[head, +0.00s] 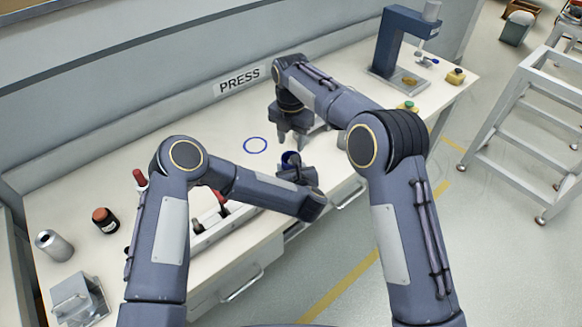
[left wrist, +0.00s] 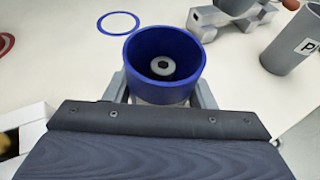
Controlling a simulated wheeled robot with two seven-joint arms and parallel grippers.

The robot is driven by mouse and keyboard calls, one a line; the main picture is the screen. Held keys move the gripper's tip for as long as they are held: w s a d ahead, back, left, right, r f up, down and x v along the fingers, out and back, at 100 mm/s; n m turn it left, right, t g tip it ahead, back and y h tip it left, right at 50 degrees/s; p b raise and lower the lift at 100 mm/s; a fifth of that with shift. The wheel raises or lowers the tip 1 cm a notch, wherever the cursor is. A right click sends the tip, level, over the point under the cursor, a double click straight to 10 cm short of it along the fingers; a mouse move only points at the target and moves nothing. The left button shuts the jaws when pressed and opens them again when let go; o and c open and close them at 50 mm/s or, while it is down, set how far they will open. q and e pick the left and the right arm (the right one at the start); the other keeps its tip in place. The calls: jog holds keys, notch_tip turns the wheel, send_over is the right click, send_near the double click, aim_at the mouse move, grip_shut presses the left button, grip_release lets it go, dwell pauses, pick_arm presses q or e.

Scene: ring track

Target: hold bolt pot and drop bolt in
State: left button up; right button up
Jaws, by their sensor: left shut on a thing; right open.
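The blue pot (head: 290,158) is held upright by my left gripper (head: 293,172) near the table's front edge. In the left wrist view the blue pot (left wrist: 134,65) sits between the left fingers, its mouth facing up. Inside it lies a grey round piece with a dark centre (left wrist: 163,66), which looks like the bolt's head. My right gripper (head: 290,138) points down just above and behind the pot in the head view. It is open, and no bolt shows between its fingers.
A blue ring mark (head: 255,145) lies on the bare white table behind the pot. A grey cup marked P (left wrist: 289,45) and a grey metal block (left wrist: 232,20) stand beyond it. The blue press (head: 388,45) stands at the far right; a dark jar (head: 105,221) is at left.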

jog(key=shift+r, duration=0.1)
notch_tip(320, 180, up, 12)
dwell(0.5)
pick_arm(q)
jog(key=o, duration=1)
